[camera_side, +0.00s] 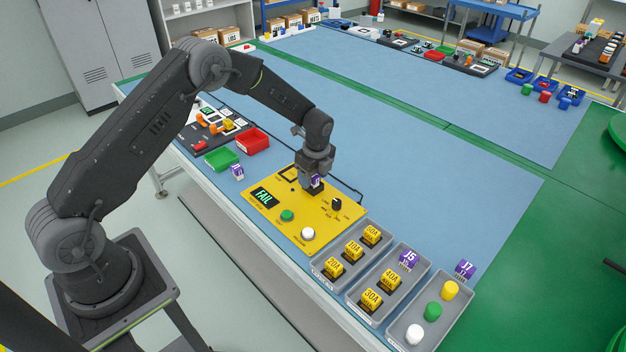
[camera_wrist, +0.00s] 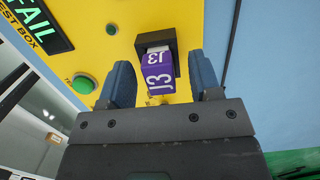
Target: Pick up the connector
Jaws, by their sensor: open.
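A purple connector marked J3 (camera_wrist: 158,76) sits at a dark square socket (camera_wrist: 172,44) on the yellow test box (camera_side: 262,212). In the side view the connector (camera_side: 317,182) shows only in part below my gripper. My gripper (camera_side: 316,184) points down over the box. In the wrist view my gripper (camera_wrist: 162,84) is open, with one blue-grey finger on each side of the connector and gaps between. Other purple connectors are J5 (camera_side: 408,259) in a grey bin, J7 (camera_side: 465,268) beside the bins, and one (camera_side: 238,171) left of the box.
The test box display (camera_side: 264,197) reads FAIL. A green button (camera_side: 287,215), a white button (camera_side: 308,233) and a black knob (camera_side: 337,203) stand on the box. Grey bins (camera_side: 375,310) with yellow fuses stand in front. A red tray (camera_side: 252,140) and green tray (camera_side: 221,158) lie behind.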

